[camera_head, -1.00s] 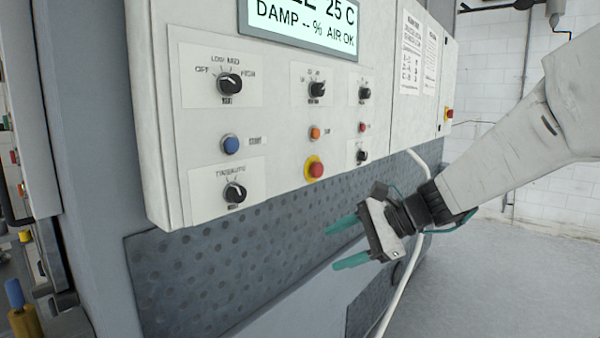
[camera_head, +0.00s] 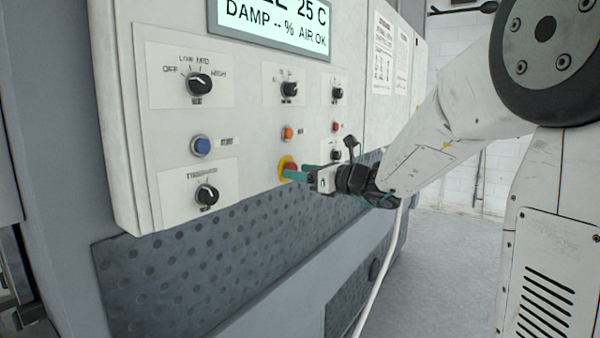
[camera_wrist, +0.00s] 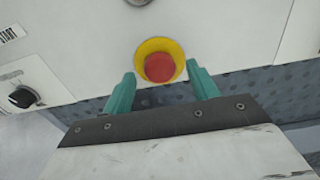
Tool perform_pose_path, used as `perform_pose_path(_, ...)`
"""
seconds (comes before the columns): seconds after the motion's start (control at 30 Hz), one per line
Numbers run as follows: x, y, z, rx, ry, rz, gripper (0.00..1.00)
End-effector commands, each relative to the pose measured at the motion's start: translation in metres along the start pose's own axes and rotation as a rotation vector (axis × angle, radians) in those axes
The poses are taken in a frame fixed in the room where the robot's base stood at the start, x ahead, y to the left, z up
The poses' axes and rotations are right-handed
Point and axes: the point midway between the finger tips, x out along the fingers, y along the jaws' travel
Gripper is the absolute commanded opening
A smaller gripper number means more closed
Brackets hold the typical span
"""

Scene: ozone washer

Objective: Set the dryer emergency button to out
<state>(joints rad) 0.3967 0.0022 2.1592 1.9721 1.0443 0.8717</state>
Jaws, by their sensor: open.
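The dryer emergency button is a red mushroom cap on a yellow round base, low on the white control panel. In the head view the button (camera_head: 288,166) is partly covered by my teal fingertips. In the wrist view the red cap (camera_wrist: 159,67) lies a little beyond and between the two fingertips. My gripper (camera_head: 297,172) points at the panel, its teal fingers apart on either side of the cap in the wrist view (camera_wrist: 162,80). It holds nothing. Whether the fingers touch the cap or its base, and whether the button is in or out, I cannot tell.
An orange button (camera_head: 288,133) sits just above, with a small black knob (camera_head: 336,155) to the right near my gripper. A white hose (camera_head: 378,283) hangs below my wrist.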

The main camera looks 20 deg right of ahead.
Motion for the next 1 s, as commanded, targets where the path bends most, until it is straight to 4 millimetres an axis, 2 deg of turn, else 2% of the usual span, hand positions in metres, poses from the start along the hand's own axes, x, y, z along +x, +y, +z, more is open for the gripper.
perform_pose_path(0.13, 0.009, 0.0, 0.0, -0.001, 0.001, 0.0, 0.59)
perform_pose_path(0.37, 0.01, 0.0, 0.0, -0.001, 0.001, 0.0, 0.59)
perform_pose_path(0.47, 0.009, 0.0, 0.0, -0.001, 0.001, -0.001, 0.37)
perform_pose_path(0.6, 0.009, 0.0, 0.0, -0.001, 0.001, -0.001, 0.0)
perform_pose_path(0.8, -0.003, 0.0, 0.0, -0.001, 0.001, -0.002, 0.0)
perform_pose_path(1.0, -0.003, 0.0, -0.001, 0.0, 0.001, -0.001, 0.0)
